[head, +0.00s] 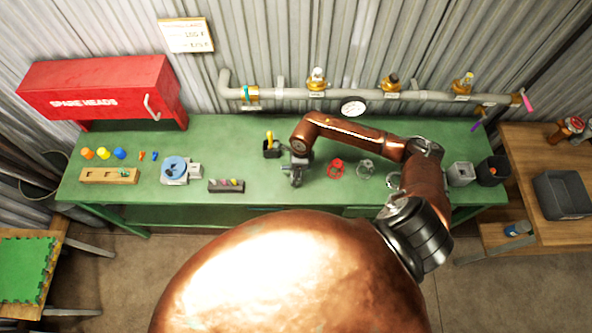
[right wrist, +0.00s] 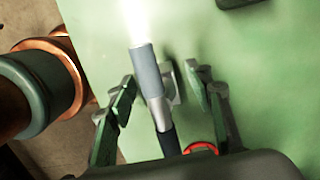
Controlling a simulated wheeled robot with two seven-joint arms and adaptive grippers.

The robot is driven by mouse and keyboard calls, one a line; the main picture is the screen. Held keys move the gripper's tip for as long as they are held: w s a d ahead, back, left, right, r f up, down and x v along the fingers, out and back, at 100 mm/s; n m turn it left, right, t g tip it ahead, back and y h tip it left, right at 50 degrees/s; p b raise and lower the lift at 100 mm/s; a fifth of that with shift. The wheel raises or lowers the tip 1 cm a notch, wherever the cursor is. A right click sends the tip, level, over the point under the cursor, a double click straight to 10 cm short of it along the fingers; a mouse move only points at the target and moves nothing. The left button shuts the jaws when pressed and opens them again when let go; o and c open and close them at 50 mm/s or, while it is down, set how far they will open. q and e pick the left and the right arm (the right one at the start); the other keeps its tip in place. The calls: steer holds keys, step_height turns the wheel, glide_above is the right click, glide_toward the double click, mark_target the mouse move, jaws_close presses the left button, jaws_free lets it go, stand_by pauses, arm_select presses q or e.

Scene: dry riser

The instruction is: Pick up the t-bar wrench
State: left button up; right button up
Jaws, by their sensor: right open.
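The t-bar wrench (right wrist: 148,75) shows in the right wrist view, a bar with a blue-grey end, a bright silver middle and a dark blue part nearer the palm. A small grey piece shows beside its middle. My right gripper (right wrist: 164,86) is open, with one finger on each side of the bar and visible gaps to it. In the head view my right gripper (head: 294,174) points down at the front middle of the green bench, and the wrench is hard to make out beneath it. My left gripper is not in view.
The green bench (head: 225,138) holds a dark box (head: 271,151) with yellow-topped tools, a dark rack (head: 226,186), a red ring (head: 336,168) and a round blue piece (head: 174,167). A pipe (head: 290,95) with valves runs behind. A red cabinet (head: 105,90) stands left.

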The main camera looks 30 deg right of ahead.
steer(key=shift+f, duration=0.3)
steer(key=shift+c, duration=0.6)
jaws_close()
steer(key=shift+r, duration=0.1)
